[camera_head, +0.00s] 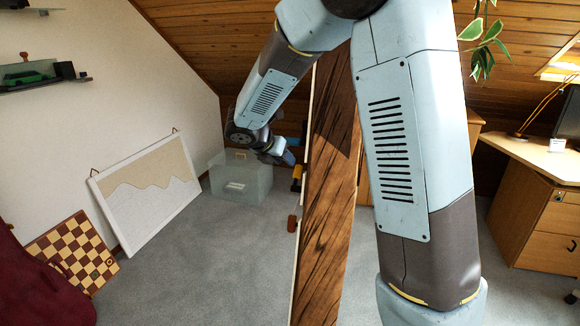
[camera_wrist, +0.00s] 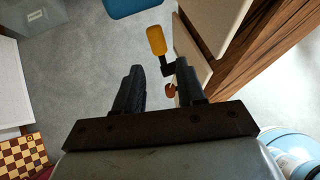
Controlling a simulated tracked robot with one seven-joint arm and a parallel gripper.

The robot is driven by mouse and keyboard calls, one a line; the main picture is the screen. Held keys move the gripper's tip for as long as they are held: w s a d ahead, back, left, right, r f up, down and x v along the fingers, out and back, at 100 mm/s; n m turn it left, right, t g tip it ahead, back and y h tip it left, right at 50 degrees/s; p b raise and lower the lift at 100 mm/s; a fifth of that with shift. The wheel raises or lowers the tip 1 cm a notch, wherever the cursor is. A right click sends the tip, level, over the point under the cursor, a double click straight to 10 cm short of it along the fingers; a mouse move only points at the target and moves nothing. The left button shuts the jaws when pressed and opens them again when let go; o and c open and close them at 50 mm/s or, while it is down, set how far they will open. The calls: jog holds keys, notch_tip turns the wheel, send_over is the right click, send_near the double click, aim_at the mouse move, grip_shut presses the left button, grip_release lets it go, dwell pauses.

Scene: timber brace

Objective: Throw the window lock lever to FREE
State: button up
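A lever with a yellow grip (camera_wrist: 157,40) and a dark crank stands out from a pale panel beside the timber in the wrist view. Its yellow grip also shows in the head view (camera_head: 297,172), just left of the timber. My gripper (camera_wrist: 158,73) is open, with its two dark fingers apart and nothing seen held between them. The lever appears just beyond the fingertips, nearer the right finger; I cannot tell whether they touch. No FREE marking is readable.
The dark-grained timber (camera_head: 328,220) rises beside my arm. A brown knob (camera_head: 292,223) sits lower on its left side. A translucent box (camera_head: 240,183), a framed board (camera_head: 150,195) and a chessboard (camera_head: 72,250) stand left. Grey carpet between is clear.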

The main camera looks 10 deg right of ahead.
jog(key=shift+v, duration=1.9)
jog(key=s+d+r+m+g+y, duration=0.1)
jog(key=s+d+r+m, duration=0.35)
jog(key=s+m, duration=0.2)
jog(key=s+d+r+m+g+y, duration=0.1)
jog(key=s+d+r+m, duration=0.2)
jog(key=s+d+m, duration=0.4)
jog(key=s+r+m+t+y, duration=0.1)
jog(key=s+m+y, duration=0.3)
jog(key=s+m, duration=1)
jog(key=s+r, duration=0.1)
jog(key=s, duration=0.4)
jog(key=shift+a+m+t+y, duration=0.3)
jog(key=shift+m+t+y, duration=0.05)
jog(key=shift+t+y, duration=0.05)
jog(key=shift+s, duration=0.2)
